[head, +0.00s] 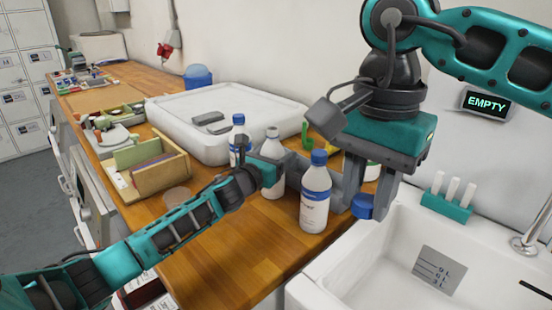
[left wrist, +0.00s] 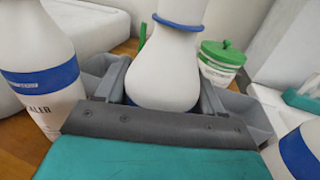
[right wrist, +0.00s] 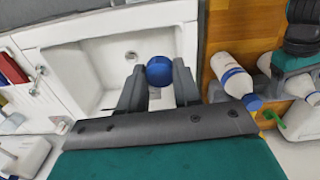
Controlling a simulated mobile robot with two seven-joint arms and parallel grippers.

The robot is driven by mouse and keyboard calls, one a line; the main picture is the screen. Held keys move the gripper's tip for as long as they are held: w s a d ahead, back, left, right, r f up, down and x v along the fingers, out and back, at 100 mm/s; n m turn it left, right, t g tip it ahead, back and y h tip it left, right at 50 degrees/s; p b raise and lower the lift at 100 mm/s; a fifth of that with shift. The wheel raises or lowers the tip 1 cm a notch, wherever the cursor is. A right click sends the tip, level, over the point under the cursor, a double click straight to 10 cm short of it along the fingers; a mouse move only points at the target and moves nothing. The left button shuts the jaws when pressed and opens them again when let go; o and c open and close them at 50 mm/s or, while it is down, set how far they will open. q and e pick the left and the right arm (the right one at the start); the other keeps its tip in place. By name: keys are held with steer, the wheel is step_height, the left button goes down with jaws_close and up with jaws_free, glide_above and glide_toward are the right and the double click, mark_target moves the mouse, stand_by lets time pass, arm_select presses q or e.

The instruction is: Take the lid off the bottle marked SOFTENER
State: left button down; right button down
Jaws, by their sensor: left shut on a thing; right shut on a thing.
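My left gripper (head: 275,175) is shut on the middle white bottle (head: 272,150), which stands upright on the wooden worktop. That bottle shows a bare white top, and the left wrist view shows a blue ring on its neck (left wrist: 180,22); its label is hidden. My right gripper (right wrist: 160,88) is shut on a round blue lid (right wrist: 160,70). In the head view the lid (head: 362,205) is held in the air by the sink edge, apart from the bottles. I cannot read SOFTENER on any bottle.
A blue-lidded bottle (head: 316,195) stands close in front; another (head: 237,140) stands behind, its label ending in "ALER" in the left wrist view (left wrist: 40,90). A green-lidded tub (left wrist: 222,60) is behind. The white sink (head: 400,255) is at right, a wooden box (head: 160,175) at left.

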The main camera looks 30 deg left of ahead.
arm_select(q)
steer(key=shift+r, duration=0.1)
steer(key=shift+c, duration=0.7)
jaws_free()
